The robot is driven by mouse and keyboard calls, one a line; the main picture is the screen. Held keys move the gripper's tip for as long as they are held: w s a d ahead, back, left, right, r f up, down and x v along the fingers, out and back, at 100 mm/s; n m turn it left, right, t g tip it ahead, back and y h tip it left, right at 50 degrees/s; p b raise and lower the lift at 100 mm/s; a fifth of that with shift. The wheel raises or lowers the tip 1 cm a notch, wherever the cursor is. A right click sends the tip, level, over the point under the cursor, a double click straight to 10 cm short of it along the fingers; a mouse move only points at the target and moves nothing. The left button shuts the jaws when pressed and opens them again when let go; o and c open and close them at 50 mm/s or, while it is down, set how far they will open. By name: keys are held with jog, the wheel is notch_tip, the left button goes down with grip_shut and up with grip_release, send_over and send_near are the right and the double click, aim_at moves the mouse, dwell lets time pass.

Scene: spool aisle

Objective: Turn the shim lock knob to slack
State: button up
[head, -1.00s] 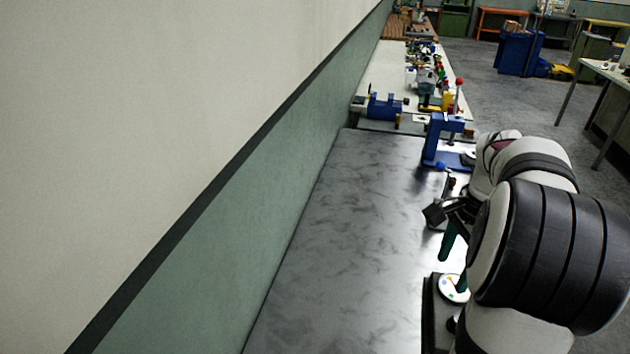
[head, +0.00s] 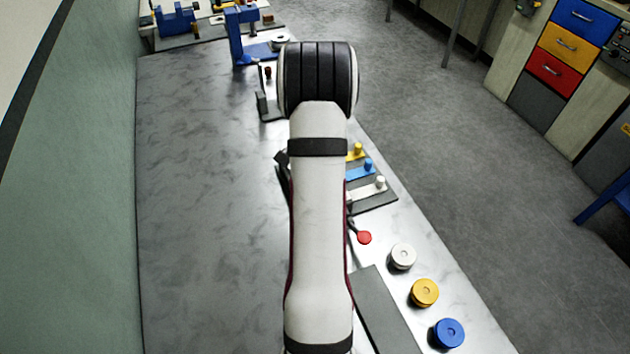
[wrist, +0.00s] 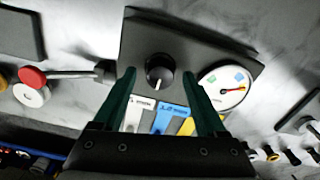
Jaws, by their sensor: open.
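The black round knob (wrist: 159,71) sits on a dark plate (wrist: 185,42) in the wrist view. A pale mark on it points down the picture, towards my gripper. White (wrist: 139,114), blue (wrist: 169,117) and yellow (wrist: 187,127) strips lie below the knob, partly hidden. My gripper (wrist: 160,75) is open, its green fingers on either side of the knob in the picture. I cannot tell whether they touch it. In the head view my arm hides the knob.
A red-tipped lever (head: 364,237) stands near the plate. White (head: 403,256), yellow (head: 424,292) and blue (head: 449,333) spools line the bench's right side. A blue stand (head: 240,38) is at the back. The bench left of my arm (head: 210,200) is clear.

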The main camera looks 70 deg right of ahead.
jog(key=shift+f, duration=0.2)
grip_shut()
dwell(0.3)
